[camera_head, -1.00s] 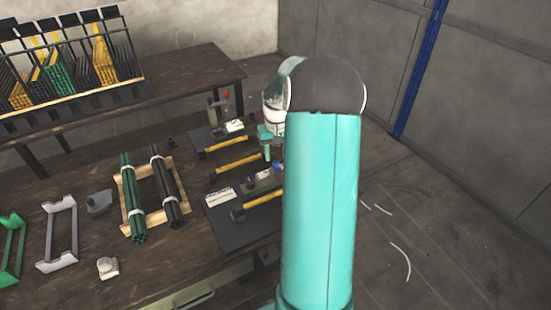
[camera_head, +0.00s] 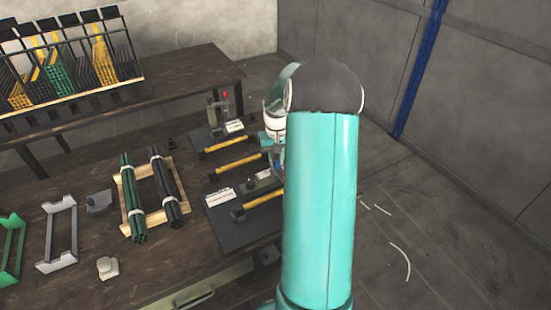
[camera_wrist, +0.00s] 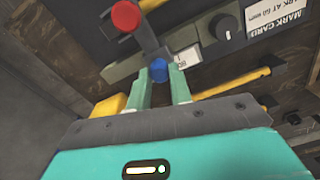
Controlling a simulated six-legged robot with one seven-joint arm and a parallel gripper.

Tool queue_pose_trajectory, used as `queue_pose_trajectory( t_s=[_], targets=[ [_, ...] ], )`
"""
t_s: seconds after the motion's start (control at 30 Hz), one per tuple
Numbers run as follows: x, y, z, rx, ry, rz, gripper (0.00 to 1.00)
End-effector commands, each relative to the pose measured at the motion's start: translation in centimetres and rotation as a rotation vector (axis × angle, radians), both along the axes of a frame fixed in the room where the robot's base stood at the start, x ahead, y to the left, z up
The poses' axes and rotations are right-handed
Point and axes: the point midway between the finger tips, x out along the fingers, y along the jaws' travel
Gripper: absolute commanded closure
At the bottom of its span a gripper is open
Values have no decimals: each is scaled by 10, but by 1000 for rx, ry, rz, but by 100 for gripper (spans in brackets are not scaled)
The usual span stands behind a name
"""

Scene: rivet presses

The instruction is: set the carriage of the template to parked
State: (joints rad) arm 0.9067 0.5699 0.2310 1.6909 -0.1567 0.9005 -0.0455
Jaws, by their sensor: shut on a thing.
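In the wrist view, my gripper (camera_wrist: 160,82) has its two teal fingers on either side of a small blue knob (camera_wrist: 158,68) and is shut on it. The knob is at the end of a grey-green rail-like body (camera_wrist: 195,52), which I take for the template. A dark round knob with a white mark (camera_wrist: 228,26) sits further along it. In the head view, the template (camera_head: 256,184) lies on the bench between yellow bars, its right end hidden by my arm. My gripper (camera_head: 278,152) is mostly hidden there; the blue knob is not clear.
A red-tipped lever (camera_wrist: 125,16) rises close to my fingers in the wrist view. Yellow-barred tools (camera_head: 236,165) lie on both sides of the template. A white label card (camera_wrist: 277,18) lies beyond.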

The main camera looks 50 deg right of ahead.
Motion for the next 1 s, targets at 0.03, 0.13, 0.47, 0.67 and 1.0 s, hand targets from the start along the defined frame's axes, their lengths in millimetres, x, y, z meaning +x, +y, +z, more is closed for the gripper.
queue_pose_trajectory(
  t_s=[0.03,0.13,0.47,0.67,1.0],
  targets=[
    [-3,-10,0,-3,-1,-6,100],
    [-10,-31,0,-3,-1,-8,100],
    [-27,-86,1,-5,-2,-3,100],
    [-28,-88,1,-7,-2,-3,100],
    [-28,-87,1,-6,-1,-3,57]
  ],
)
